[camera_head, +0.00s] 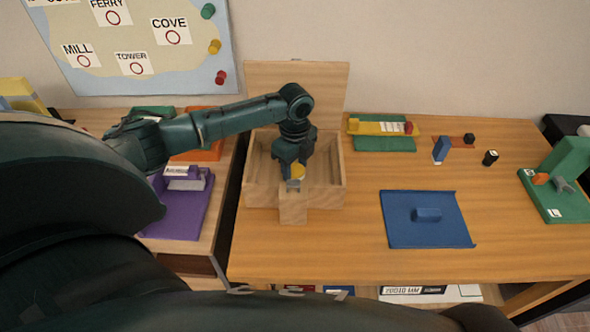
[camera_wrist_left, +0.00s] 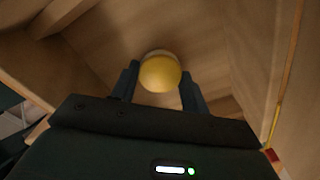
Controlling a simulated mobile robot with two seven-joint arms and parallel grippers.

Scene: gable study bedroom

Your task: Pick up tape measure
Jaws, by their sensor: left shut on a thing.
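The tape measure (camera_head: 298,172) shows as a rounded yellow thing inside an open wooden box (camera_head: 325,197) in the head view. My left gripper (camera_head: 294,182) reaches down into the box from above and is shut on it. In the left wrist view, the yellow tape measure (camera_wrist_left: 160,73) sits between the two dark fingers of my left gripper (camera_wrist_left: 160,88), with wooden walls around. The fingers hide part of it in the head view. I cannot tell whether it touches the box floor. My right gripper is not in view.
The box's lid (camera_head: 325,88) stands open behind. A blue tray (camera_head: 455,215) lies to the right on the wooden table (camera_head: 340,250). A purple tray (camera_head: 185,215) lies left, past a gap. A green stand (camera_head: 565,165) is far right. The table's front right is clear.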

